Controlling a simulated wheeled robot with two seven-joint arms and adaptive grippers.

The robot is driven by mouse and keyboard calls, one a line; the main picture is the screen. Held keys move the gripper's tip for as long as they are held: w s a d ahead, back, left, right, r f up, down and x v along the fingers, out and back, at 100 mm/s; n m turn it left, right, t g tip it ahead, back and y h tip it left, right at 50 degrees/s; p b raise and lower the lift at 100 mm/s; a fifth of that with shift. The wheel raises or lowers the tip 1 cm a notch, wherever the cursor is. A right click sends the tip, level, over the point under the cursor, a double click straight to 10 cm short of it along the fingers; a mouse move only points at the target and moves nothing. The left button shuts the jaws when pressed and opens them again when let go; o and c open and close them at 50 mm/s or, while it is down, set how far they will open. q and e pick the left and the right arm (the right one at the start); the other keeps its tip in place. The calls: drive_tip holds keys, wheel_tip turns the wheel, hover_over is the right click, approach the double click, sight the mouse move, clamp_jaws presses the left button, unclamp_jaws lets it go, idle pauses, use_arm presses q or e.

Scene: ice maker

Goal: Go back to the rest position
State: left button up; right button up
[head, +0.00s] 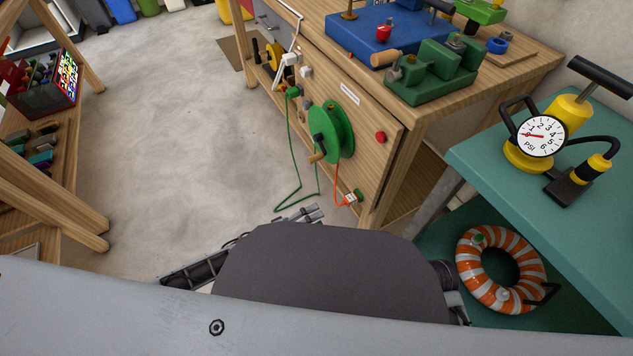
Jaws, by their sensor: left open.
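My left gripper (313,213) shows in the head view just above the top edge of my dark body panel, at the middle of the picture. Its grey fingers point up and right, apart from each other, with nothing seen between them. Part of its arm is hidden behind my body. It is near the green cord on the floor in the picture, but I cannot tell the distance. My right gripper is not in view; only a dark part of mine shows at the right of the panel. No ice maker is seen.
A wooden workbench (385,85) with a green cable reel (338,131) stands ahead. A teal table (500,150) at right bears a yellow pump with a gauge (541,136); a striped ring (466,262) lies below. Wooden shelving (60,200) stands left. The concrete floor (180,130) between is clear.

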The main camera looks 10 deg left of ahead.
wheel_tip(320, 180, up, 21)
drive_tip(key=p, duration=2.1)
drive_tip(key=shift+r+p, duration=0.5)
